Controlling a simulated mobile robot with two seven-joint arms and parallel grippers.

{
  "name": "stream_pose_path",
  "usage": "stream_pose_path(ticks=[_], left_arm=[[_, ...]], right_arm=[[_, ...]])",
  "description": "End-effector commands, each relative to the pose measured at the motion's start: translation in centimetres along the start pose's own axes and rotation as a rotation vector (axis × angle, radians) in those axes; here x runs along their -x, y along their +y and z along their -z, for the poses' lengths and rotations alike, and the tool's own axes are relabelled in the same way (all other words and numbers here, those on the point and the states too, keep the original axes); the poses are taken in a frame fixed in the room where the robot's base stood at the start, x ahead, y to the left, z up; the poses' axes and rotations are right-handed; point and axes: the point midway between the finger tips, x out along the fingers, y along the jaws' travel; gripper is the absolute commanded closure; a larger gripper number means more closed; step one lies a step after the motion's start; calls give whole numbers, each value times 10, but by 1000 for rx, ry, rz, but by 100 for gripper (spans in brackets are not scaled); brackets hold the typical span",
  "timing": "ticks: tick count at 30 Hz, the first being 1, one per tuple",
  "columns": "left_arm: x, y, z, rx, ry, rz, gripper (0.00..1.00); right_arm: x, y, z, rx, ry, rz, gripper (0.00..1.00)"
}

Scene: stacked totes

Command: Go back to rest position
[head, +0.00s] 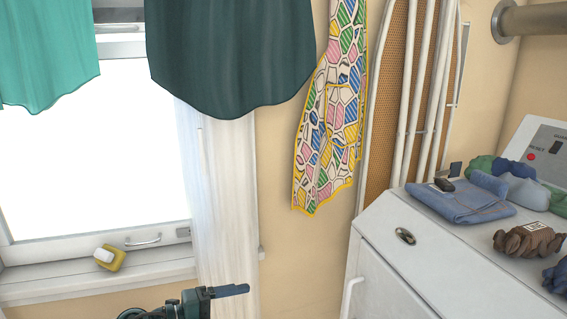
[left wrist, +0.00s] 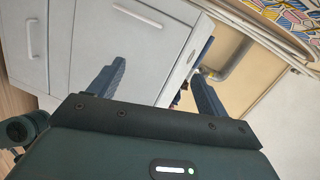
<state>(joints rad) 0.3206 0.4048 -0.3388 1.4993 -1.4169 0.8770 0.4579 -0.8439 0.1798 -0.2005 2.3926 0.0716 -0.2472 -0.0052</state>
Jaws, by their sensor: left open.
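My left gripper (head: 232,291) shows at the bottom edge of the head view, in front of the wall below the window, its finger pointing right. In the left wrist view its two dark fingers (left wrist: 158,70) are spread apart, with nothing between them. It is open and empty and touches nothing that I can see. My right gripper is in neither view.
A white cabinet (head: 392,262) stands at the right with folded blue jeans (head: 462,199) and a brown bundle (head: 530,241) on top. Clothes hang above, including a dark green garment (head: 230,55).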

Motion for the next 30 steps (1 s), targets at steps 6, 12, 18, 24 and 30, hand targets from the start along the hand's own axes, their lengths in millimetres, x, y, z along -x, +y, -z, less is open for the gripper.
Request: stream_pose_path(ticks=[6, 12, 18, 24, 30], left_arm=[[26, -9, 76, 410, -120, 463, 23], [78, 11, 106, 873, -348, 678, 23], [111, 40, 132, 1210, -502, 710, 23], [131, 62, 162, 1464, -598, 680, 23], [140, 61, 183, 1614, -655, 628, 23]], right_arm=[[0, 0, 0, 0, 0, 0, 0], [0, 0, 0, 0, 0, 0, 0], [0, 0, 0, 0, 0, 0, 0], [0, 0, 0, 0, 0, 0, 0], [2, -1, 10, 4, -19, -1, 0]])
